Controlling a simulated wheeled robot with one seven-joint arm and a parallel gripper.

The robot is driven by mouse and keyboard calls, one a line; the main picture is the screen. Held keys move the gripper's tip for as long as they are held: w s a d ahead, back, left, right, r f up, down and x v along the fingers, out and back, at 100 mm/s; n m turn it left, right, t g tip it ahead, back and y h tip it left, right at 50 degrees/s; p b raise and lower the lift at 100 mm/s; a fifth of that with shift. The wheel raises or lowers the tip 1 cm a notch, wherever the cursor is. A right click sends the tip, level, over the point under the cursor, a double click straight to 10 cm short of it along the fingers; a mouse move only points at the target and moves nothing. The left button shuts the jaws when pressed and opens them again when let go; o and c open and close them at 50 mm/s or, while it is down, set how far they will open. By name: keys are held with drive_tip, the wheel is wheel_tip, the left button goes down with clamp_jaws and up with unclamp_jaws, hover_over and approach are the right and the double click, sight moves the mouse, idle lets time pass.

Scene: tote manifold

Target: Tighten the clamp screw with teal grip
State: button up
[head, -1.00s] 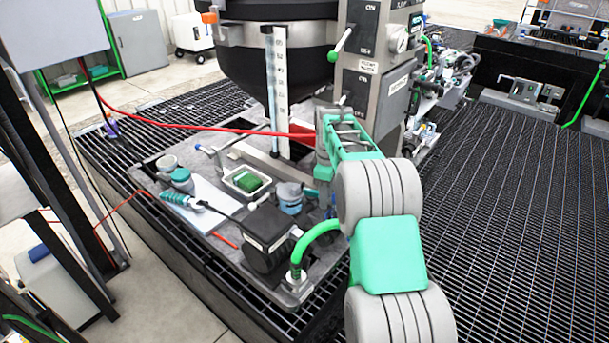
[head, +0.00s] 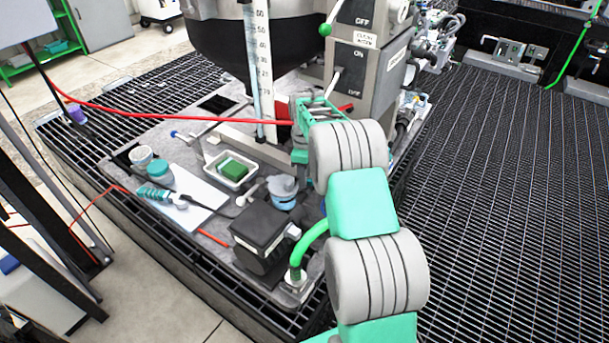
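I cannot make out for certain a clamp screw with a teal grip. A small rod with a blue-tinted end (head: 178,135) stands out at the left of the metal foot under the dark vessel; it may be a screw handle. A teal-handled tool (head: 155,195) with a dark cable lies on a white sheet. My arm reaches up from the bottom right. Its far end, with my gripper (head: 301,128), is beside the foot of the grey control column, right of the white scale. The fingers are too small and hidden by my arm to read.
A grey worktop (head: 118,190) holds a white tray (head: 226,183) with a green block, a black box (head: 262,238), a teal-lidded jar (head: 160,172) and a blue-white cup (head: 283,190). A red hose (head: 180,118) crosses behind. The grating (head: 500,200) at right is clear.

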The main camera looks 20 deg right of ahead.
drive_tip(key=shift+f, duration=0.3)
drive_tip(key=shift+d, duration=0.1)
drive_tip(key=shift+c, duration=0.2)
clamp_jaws()
